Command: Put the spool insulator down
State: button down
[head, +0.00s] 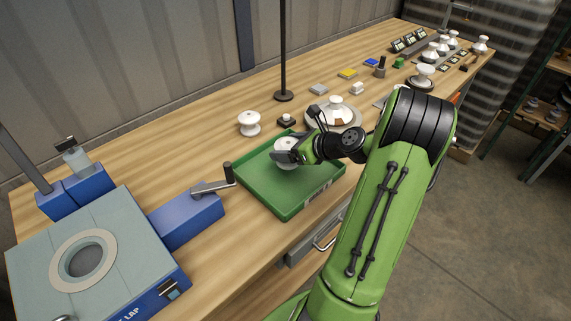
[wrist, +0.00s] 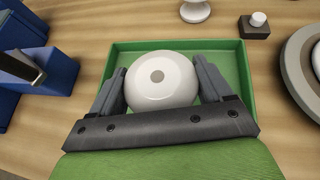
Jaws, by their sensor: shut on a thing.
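The white spool insulator (wrist: 161,84) sits between the two fingers of my gripper (wrist: 160,90) in the wrist view. Both fingers touch its sides. In the head view the insulator (head: 287,147) is partly hidden by my gripper (head: 286,156). It is over the far half of a green tray (head: 283,207); I cannot tell whether it touches the tray floor. A second white spool (head: 249,123) stands on the table beyond the tray, and it shows at the top of the wrist view (wrist: 195,10).
A blue lap machine (head: 120,250) with a crank handle (head: 213,187) stands left of the tray. A black post base (head: 283,96), a small dark block with a white knob (head: 286,121) and a round plate holding a white insulator (head: 335,112) are behind. The near tray floor is clear.

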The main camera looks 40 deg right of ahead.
notch_tip(320, 180, down, 4)
jog(key=shift+w+f+b, duration=0.1)
jog(key=shift+f+b, duration=0.15)
jog(key=shift+b, duration=0.4)
grip_release()
jog(key=shift+r, duration=0.1)
jog(key=p+v, duration=0.3)
jog(key=v, duration=0.9)
jog(key=w+a+r+n+g, duration=0.2)
jog(key=a+n+g, duration=0.1)
jog(key=a+n, duration=0.55)
jog(key=w+a+r+n+g, duration=0.1)
jog(key=a+r+n+g, duration=0.15)
jog(key=a+n, duration=0.6)
jog(key=s+a+r+n+h, duration=0.2)
jog(key=s+a+r+n, duration=0.3)
jog(key=s+a+n, duration=0.7)
jog(key=s+n, duration=0.1)
jog(key=n, duration=0.3)
jog(key=shift+s+g+h, duration=0.25)
jog(key=shift+g+h, duration=0.1)
jog(key=shift+h, duration=0.05)
